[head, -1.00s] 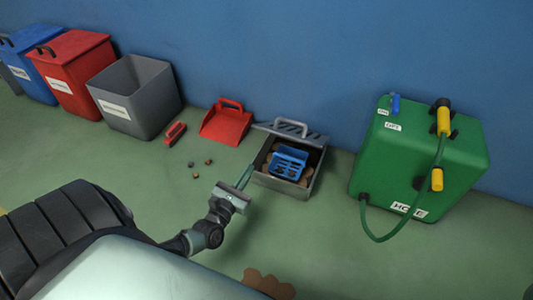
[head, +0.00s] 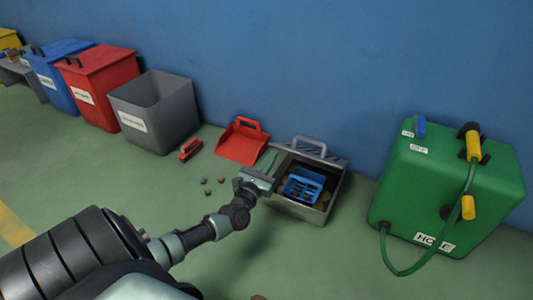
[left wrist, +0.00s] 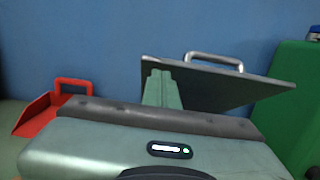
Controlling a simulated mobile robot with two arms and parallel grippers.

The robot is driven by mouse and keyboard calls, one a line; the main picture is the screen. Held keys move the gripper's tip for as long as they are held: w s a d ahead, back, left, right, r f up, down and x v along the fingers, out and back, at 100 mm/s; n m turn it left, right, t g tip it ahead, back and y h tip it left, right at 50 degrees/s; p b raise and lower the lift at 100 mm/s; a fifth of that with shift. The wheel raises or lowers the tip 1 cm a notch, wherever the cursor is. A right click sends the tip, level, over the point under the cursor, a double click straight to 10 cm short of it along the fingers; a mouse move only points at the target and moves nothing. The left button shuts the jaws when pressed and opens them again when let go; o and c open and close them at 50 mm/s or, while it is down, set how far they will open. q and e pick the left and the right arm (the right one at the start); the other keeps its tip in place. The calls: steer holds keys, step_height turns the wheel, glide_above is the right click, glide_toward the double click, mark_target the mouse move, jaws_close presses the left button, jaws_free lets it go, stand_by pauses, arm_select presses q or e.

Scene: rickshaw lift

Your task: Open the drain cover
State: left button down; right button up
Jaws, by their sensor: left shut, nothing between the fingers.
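The drain cover (head: 318,153) is a grey slotted lid with a bar handle. It stands raised at the back of the drain box, near the wall. The grey drain box (head: 298,211) is open at the top and holds a blue basket (head: 303,186) among brown lumps. My left gripper (head: 268,162) is shut and empty at the box's left side, near the cover's left end. In the left wrist view, the closed fingers (left wrist: 161,88) overlap the left part of the tilted cover (left wrist: 215,85). I cannot tell whether they touch it. My right gripper is not in view.
A red dustpan (head: 241,146) and a red brush (head: 190,150) lie left of the box, with small lumps (head: 208,192) on the floor. A green hose unit (head: 445,185) stands right. Bins, including a grey one (head: 155,112), line the wall.

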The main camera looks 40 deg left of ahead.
arm_select(q)
steer(key=shift+w+r, duration=0.2)
steer(key=shift+r, duration=0.1)
